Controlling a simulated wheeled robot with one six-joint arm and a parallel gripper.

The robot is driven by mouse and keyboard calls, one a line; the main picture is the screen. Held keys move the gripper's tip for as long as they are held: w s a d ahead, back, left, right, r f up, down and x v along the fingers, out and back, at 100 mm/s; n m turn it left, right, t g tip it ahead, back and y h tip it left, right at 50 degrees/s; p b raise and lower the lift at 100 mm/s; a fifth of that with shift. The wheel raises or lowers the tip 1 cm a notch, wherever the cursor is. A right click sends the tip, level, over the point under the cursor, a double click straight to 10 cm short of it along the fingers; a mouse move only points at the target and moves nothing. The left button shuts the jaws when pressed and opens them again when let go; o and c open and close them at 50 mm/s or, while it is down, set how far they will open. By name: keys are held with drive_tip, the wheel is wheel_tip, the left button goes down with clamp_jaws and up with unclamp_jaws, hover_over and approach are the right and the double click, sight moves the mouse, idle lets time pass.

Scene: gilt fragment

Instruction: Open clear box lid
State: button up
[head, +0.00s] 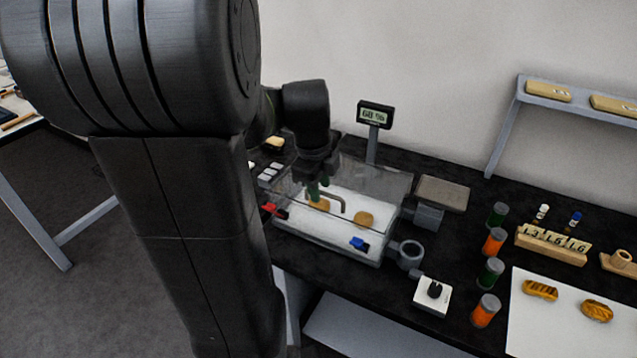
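The clear box (312,242) stands on the black bench, with a white floor and see-through walls. Through the clear panels I see tan round pieces (364,219), a blue item (359,243) and a red item (283,212). My gripper (318,192) points down at the lid, close to the handle's left end. Its green-tipped fingers are small here, and I cannot tell whether they touch the handle or how far apart they are.
A display on a post (374,116) stands behind the box. To the right are a grey ring holder (409,254), a white knob box (432,296), green and orange jars (494,241), number tiles (552,243) and a white sheet (560,325) with gilt pieces. My arm hides the left bench.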

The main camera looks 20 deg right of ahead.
drive_tip(key=shift+c, duration=0.2)
clamp_jaws()
